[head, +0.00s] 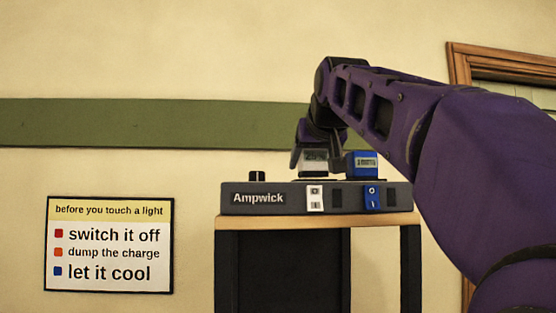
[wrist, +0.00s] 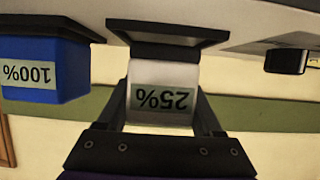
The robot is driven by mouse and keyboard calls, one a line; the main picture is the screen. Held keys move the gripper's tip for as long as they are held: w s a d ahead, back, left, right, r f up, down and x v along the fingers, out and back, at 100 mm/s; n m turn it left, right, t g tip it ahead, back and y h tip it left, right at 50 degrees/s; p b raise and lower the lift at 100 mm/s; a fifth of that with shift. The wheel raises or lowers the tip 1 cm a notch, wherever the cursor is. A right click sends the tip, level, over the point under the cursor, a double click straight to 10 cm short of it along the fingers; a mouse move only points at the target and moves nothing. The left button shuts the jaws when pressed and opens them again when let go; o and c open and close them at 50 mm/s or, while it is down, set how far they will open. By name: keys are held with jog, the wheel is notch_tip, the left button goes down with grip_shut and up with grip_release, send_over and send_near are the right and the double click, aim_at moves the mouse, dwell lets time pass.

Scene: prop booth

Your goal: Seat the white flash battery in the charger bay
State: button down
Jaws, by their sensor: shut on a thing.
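The white flash battery (wrist: 163,82), labelled 25%, is between the two fingers of my gripper (wrist: 165,98), which is shut on it. In the head view the white battery (head: 314,165) is just over the top of the charger (head: 258,198), partly hidden by my gripper (head: 316,158). The wrist view is upside down and shows a dark-rimmed charger bay (wrist: 166,32) at the battery's far end. A dark band lies between white body and rim; I cannot tell if the battery is fully in.
A blue battery (head: 362,164), labelled 100%, stands in the neighbouring bay on the right, close to my gripper; it also shows in the wrist view (wrist: 45,75). A black knob (head: 257,176) rises at the charger's left end. The charger rests on a wood-topped stand (head: 318,221).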

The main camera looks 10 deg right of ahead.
jog(key=shift+f+b, duration=0.5)
jog(key=shift+f, duration=0.05)
dwell(0.4)
grip_release()
jog(key=shift+r, duration=0.1)
